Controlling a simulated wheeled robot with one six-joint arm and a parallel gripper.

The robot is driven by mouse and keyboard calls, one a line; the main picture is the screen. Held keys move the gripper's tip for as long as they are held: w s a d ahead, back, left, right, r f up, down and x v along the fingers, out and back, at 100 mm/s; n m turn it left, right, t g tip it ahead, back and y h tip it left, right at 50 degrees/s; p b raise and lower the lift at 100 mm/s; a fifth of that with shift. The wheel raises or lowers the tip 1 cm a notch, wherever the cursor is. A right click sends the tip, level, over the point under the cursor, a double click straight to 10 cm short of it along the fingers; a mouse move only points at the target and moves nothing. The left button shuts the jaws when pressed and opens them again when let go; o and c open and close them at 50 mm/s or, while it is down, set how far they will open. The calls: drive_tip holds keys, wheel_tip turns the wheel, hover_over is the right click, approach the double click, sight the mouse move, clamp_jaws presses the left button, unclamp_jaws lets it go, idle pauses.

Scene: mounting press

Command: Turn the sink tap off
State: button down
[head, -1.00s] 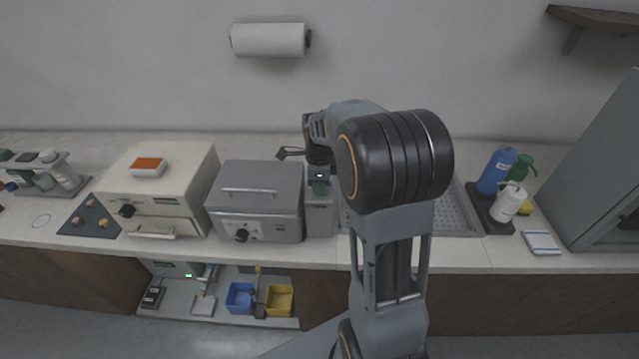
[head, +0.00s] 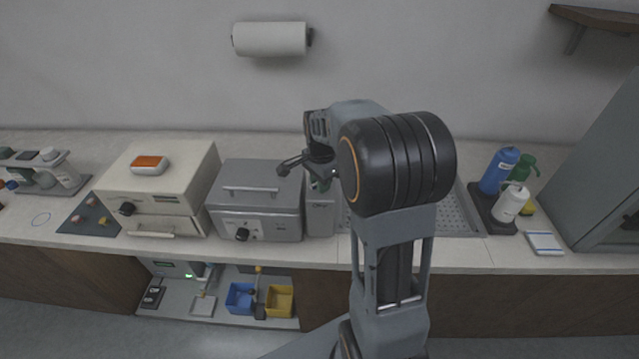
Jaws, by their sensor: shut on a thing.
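The tap cannot be made out; my large black joint and grey arm link cover the middle of the sink area. My gripper (head: 289,166) shows only in part, as dark pieces at the left of my wrist, above the back of the grey press. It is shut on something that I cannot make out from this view. Whether water runs cannot be seen.
A grey press (head: 258,205) and a cream oven-like box (head: 160,185) stand left of my arm. Blue (head: 498,170) and white (head: 511,204) bottles stand on a dark tray at right. A paper towel roll (head: 272,39) hangs on the wall.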

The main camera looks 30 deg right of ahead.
drive_tip(key=n, duration=0.5)
drive_tip(key=shift+w+r+n, duration=0.1)
drive_tip(key=shift+n, duration=0.2)
drive_tip(key=shift+n+b, duration=0.35)
drive_tip(key=shift+n, duration=1.65)
drive_tip(key=c, duration=1)
unclamp_jaws()
drive_tip(key=shift+c, duration=0.2)
wheel_tip(320, 180, up, 14)
